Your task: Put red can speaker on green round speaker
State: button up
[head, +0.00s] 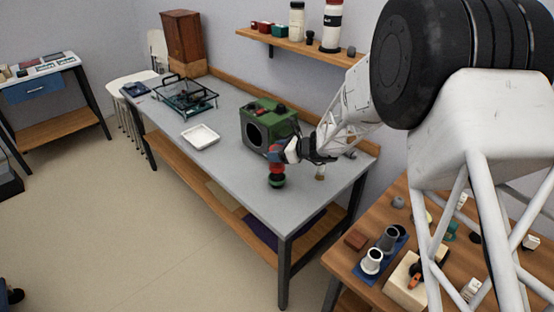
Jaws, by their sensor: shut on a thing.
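The red can speaker (277,169) is near the front right part of the grey table, directly above the green round speaker (277,182). From this view the two seem to touch, but I cannot tell whether the green one bears the red one's weight. My gripper (279,155) comes in from the right and is shut on the red can speaker at its top. The fingers hide part of the red can speaker.
A green box speaker (266,122) stands close behind my gripper. A white tray (201,135) and a dark wire-frame rack (187,96) are farther left on the grey table (225,170). A small brass-coloured piece (321,172) stands to the right. A cluttered wooden table (345,262) is at lower right.

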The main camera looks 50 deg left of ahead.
jog(key=shift+f, duration=0.1)
jog(key=shift+f, duration=1.65)
jog(key=shift+f, duration=0.15)
jog(key=o, duration=1.1)
jog(key=v, duration=1.2)
